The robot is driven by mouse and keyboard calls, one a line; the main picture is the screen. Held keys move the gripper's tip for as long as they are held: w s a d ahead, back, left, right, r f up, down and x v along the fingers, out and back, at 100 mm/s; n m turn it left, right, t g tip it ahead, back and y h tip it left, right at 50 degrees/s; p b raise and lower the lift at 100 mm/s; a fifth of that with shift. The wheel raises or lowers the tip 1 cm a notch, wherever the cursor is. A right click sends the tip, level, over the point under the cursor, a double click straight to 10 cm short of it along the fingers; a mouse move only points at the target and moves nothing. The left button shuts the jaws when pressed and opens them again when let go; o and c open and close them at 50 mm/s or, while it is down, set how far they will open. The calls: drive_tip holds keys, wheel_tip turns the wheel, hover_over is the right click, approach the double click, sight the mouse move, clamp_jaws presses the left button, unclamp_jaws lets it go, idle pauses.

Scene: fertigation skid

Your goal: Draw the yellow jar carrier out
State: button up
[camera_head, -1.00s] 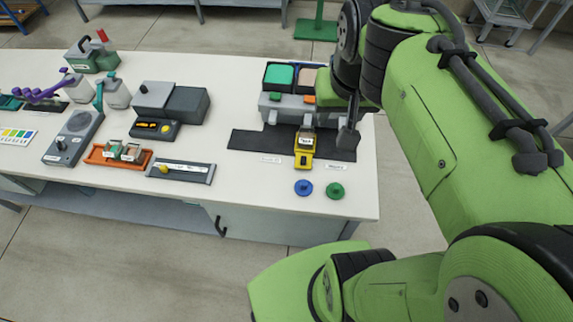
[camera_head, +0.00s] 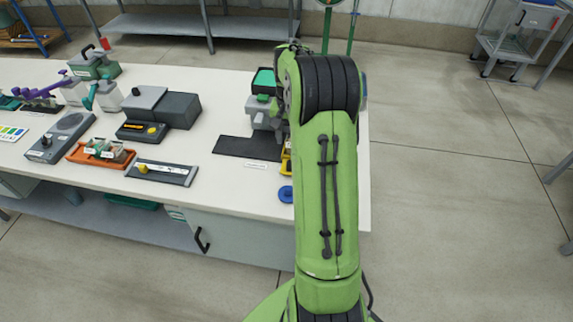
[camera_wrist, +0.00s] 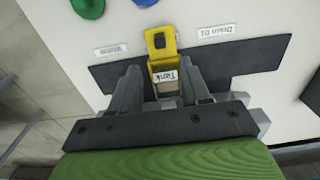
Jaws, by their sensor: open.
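The yellow jar carrier (camera_wrist: 161,42) shows in the wrist view at top centre, with a label reading "Tank" on the part between my fingers. It sticks out over the edge of a dark mat on the white bench. In the head view only a sliver of the yellow carrier (camera_head: 286,160) shows beside my arm. My gripper (camera_wrist: 160,80) is open, with one finger on each side of the carrier's labelled part. I cannot tell whether the fingers touch it. The head view hides my gripper behind my arm.
The dark mat (camera_head: 238,147) lies under the grey unit (camera_head: 262,112) with a green-topped bin (camera_head: 264,80). A blue disc (camera_head: 285,194) lies near the bench front; a green disc (camera_wrist: 88,8) lies beside it. A grey box device (camera_head: 177,110) stands left.

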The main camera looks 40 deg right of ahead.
sight(289, 162)
wheel_tip(289, 162, down, 10)
drive_tip(key=shift+r+b, duration=0.1)
drive_tip(key=shift+b, duration=1.15)
drive_tip(key=shift+c, duration=0.2)
clamp_jaws()
